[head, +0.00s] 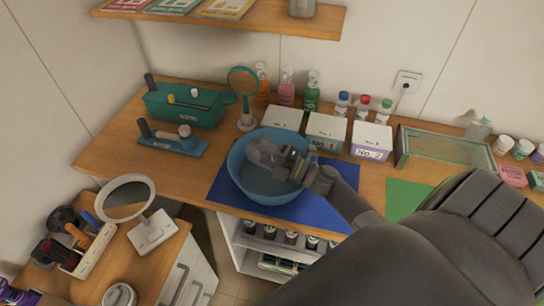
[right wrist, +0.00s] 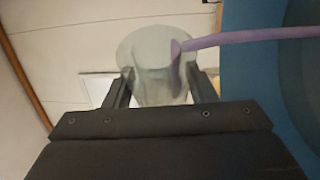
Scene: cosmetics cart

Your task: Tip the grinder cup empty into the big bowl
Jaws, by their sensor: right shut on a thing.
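The big blue bowl (head: 240,180) stands on the blue mat (head: 325,205) in the head view; its wall fills the right side of the right wrist view (right wrist: 248,90). My right gripper (head: 275,158) is over the bowl. In the right wrist view it (right wrist: 160,78) is shut on the translucent grinder cup (right wrist: 146,50). The cup appears tipped towards the bowl. A purple strand (right wrist: 240,36) runs from inside the cup across to the bowl side; I cannot tell whether it is flowing contents or solid. My left gripper is out of view.
White boxes (head: 325,130) and several bottles (head: 312,90) stand behind the bowl. A green-framed glass tray (head: 445,148) is to the right. A green mat (head: 402,195) lies right of the blue one.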

